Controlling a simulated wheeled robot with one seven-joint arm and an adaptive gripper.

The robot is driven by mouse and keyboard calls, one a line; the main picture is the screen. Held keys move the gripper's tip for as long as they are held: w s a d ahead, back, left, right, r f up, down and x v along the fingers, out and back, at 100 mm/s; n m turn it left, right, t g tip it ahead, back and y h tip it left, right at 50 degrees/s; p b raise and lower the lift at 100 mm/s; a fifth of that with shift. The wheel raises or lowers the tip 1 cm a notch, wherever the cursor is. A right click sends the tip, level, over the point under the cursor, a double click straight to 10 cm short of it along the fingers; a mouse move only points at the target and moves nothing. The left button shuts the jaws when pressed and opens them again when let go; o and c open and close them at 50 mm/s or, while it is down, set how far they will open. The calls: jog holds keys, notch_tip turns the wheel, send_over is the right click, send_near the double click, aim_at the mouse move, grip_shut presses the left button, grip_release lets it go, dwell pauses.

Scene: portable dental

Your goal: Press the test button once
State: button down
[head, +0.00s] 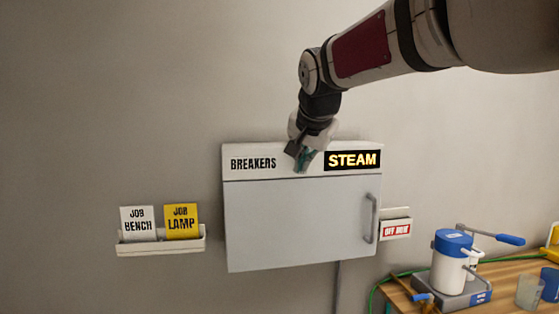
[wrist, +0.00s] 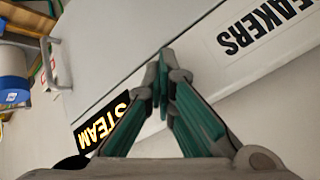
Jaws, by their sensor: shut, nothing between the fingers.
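My gripper (head: 303,163) is shut and empty, its green-padded fingertips together. In the head view it is in front of the top strip of a grey wall cabinet (head: 290,225), between the BREAKERS label (head: 253,163) and the lit STEAM sign (head: 352,160). In the wrist view the closed fingers (wrist: 160,75) point at the cabinet between the same two labels. I cannot tell whether the tips touch it. No test button can be made out in either view; the gripper covers part of the strip. The cabinet door is shut, with a handle (head: 371,218) at its right.
A wall holder (head: 160,246) with a white JOB BENCH card (head: 138,222) and a yellow JOB LAMP card (head: 182,221) is at left. A small red-and-white tag (head: 396,230) is right of the cabinet. A wooden bench (head: 400,298) at lower right bears a blue-and-white device (head: 449,262) and cups.

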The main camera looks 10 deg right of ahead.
jog(key=shift+s, duration=0.85)
jog(key=shift+s, duration=0.1)
jog(key=s+p, duration=0.1)
jog(key=s, duration=0.3)
jog(key=shift+s, duration=0.4)
